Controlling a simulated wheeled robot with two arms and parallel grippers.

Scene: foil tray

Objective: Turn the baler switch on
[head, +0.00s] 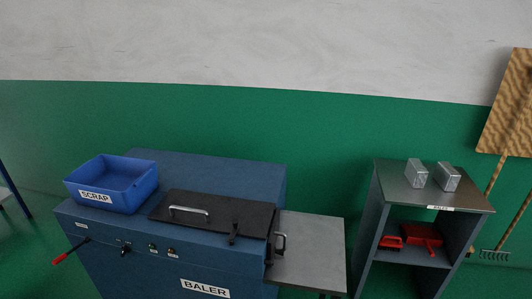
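The blue baler (130,272) stands in the lower left of the head view, with a "BALER" label on its front. A small black knob (125,250), which looks like the switch, sits on the front panel. Its exact setting is too small to tell. Two small round fittings, one (153,247) beside the other (171,252), lie to the right of the knob. A red-handled lever (64,257) sticks out at the panel's left. Neither of my grippers is in view.
The black lid (215,212) with a metal handle lies flat on the baler. A blue scrap bin (117,183) sits on top at left. A grey side table (311,250) adjoins at right. A shelf (392,186) holds two metal blocks on top and red items below. Brooms lean far right.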

